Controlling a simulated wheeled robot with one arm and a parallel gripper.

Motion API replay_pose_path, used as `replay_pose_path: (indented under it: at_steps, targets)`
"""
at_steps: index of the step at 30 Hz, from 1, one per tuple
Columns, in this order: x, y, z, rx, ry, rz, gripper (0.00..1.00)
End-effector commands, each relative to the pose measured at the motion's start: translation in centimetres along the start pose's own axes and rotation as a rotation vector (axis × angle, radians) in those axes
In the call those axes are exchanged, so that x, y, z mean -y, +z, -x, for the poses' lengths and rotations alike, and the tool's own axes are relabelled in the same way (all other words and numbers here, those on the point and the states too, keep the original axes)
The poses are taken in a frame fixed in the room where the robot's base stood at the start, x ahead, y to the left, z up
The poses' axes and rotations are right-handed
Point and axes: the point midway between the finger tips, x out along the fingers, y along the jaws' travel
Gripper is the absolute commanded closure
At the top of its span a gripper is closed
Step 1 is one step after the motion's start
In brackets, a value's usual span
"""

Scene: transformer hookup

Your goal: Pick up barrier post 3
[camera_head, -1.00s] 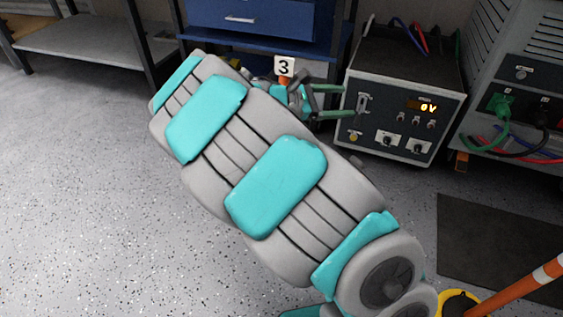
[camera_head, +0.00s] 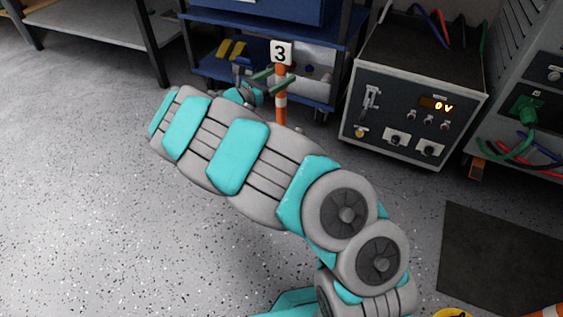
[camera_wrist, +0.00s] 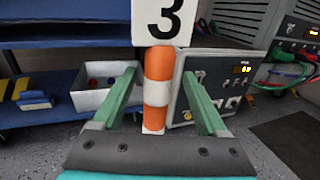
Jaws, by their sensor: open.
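Barrier post 3 is an orange post with white bands and a white sign marked 3. In the head view its post (camera_head: 281,100) stands upright in front of the blue shelf, its lower part hidden behind my arm. In the wrist view the post (camera_wrist: 158,80) stands in the middle, its sign (camera_wrist: 163,20) cut off at the top. My gripper (camera_head: 276,80) has green fingers and is open at the post, just below the sign. In the wrist view the fingers of my gripper (camera_wrist: 160,82) are on either side of the post, with gaps visible on both sides.
A grey power unit (camera_head: 412,95) reading 0V stands right of the post. A blue shelf unit (camera_head: 215,65) with a white bin (camera_wrist: 90,98) is behind it. A dark mat (camera_head: 500,255) lies at right. Another orange-white post (camera_head: 548,311) shows at lower right. Floor at left is clear.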

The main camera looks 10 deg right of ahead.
Motion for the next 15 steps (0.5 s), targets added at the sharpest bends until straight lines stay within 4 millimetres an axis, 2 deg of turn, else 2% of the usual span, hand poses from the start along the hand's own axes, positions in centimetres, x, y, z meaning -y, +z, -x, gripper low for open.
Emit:
replay_pose_path:
  at_steps: [4,7,15]
  targets:
    - [-0.2,-1.0,-2.3,-0.002,-0.004,-0.001,0.24]
    - [-0.2,-0.9,-3.5,-0.001,-0.002,0.000,0.24]
    - [-0.2,-0.7,-4.3,0.000,-0.001,0.001,0.24]
